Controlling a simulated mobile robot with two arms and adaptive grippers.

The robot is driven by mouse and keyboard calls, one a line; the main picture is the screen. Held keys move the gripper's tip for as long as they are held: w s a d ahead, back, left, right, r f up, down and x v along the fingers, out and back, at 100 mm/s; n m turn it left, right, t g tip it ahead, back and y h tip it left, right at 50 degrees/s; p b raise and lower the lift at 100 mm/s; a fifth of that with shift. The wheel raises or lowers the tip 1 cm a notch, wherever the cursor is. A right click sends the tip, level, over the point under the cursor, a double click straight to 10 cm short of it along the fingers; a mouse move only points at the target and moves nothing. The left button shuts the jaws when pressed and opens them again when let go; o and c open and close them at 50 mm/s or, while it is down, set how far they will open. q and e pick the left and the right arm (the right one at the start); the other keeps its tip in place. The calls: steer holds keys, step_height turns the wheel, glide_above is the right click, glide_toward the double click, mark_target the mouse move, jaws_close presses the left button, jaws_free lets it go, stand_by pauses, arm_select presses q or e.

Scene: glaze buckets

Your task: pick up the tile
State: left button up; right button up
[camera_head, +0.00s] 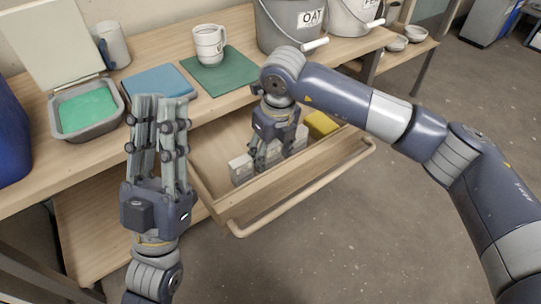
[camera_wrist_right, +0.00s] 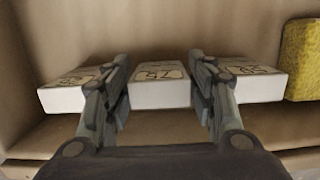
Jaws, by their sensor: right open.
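Several white, marked tiles sit in a row in the open wooden drawer. In the right wrist view, the middle tile (camera_wrist_right: 160,95) shows between the two fingers of my right gripper (camera_wrist_right: 160,92), with a left tile (camera_wrist_right: 62,98) and a right tile (camera_wrist_right: 262,88) beside it. My right gripper is open, and I cannot tell whether its fingers touch the middle tile. In the head view, my right gripper (camera_head: 268,155) reaches down into the drawer over the tiles and partly hides them; one tile (camera_head: 240,168) shows at the left. My left gripper (camera_head: 158,100) is open and empty, pointing up in front of the bench.
The drawer (camera_head: 290,185) has raised walls and a front rail. A yellow block (camera_head: 321,124) lies at its right. On the bench are a green-filled tray (camera_head: 88,110), a blue pad (camera_head: 160,80), a mug (camera_head: 209,45) on a green mat (camera_head: 228,75), and buckets (camera_head: 290,25).

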steer(key=shift+f, duration=0.15)
steer(key=shift+c, duration=0.3)
steer(key=c, duration=0.9)
steer(key=shift+o, duration=0.2)
